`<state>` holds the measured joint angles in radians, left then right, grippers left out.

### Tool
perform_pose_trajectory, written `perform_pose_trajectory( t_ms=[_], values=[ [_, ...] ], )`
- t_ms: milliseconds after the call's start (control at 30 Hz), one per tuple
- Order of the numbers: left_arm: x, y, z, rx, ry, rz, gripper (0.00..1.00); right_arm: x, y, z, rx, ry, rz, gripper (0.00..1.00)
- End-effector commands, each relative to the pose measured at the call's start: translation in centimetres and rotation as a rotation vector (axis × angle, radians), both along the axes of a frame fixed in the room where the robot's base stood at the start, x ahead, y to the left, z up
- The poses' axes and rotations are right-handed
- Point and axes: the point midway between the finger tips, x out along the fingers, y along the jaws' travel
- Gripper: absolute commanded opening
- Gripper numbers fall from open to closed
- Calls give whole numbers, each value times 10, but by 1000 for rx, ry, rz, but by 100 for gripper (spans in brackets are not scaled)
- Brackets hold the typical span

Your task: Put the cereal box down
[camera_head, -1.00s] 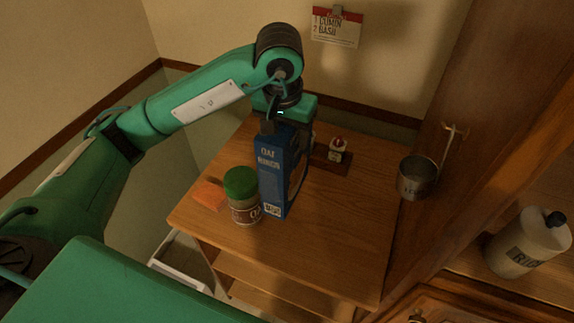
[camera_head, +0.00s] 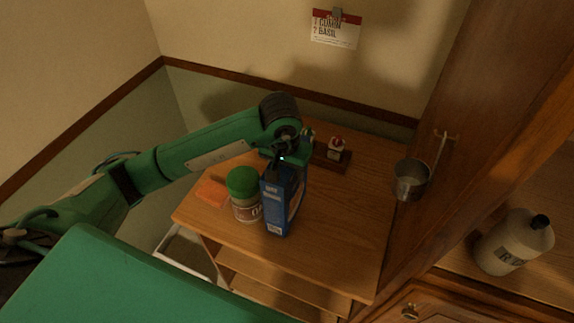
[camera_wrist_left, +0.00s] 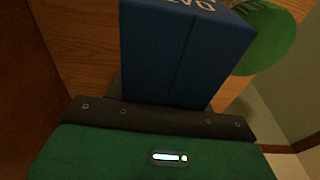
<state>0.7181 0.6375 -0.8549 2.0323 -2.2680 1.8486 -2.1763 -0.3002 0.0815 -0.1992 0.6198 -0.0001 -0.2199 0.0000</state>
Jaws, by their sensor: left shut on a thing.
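The blue cereal box (camera_head: 277,209) is upright over the wooden counter top, near its front edge and just right of a jar with a green lid (camera_head: 243,184). My left gripper (camera_head: 284,167) is shut on the upper part of the box. In the left wrist view the box (camera_wrist_left: 172,55) fills the middle, in front of the gripper (camera_wrist_left: 165,100), with the green lid (camera_wrist_left: 268,40) beside it. I cannot tell whether the bottom of the box touches the counter. My right gripper is not in view.
An orange sponge (camera_head: 211,192) lies left of the jar. A small wooden tray (camera_head: 320,158) holding a small red-topped jar (camera_head: 337,145) is behind the box. A metal cup (camera_head: 410,181) hangs at right. The counter (camera_head: 345,225) right of the box is clear.

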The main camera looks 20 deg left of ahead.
Motion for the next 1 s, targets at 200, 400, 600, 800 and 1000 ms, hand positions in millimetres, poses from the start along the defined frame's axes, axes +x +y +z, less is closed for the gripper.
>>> perform_pose_trajectory(
  t_ms=[200, 400, 600, 800, 1000],
  values=[
    [0, 0, 0, -1, -2, 0, 0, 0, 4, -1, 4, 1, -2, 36],
    [0, 0, -3, 0, -1, 0, 56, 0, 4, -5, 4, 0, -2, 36],
    [0, 0, -2, 0, -1, 0, 74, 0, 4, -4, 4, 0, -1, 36],
    [0, 0, -1, 0, 0, 0, 74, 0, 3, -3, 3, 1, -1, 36],
    [0, 0, 8, -1, -4, 1, 74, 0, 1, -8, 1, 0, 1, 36]
  ],
)
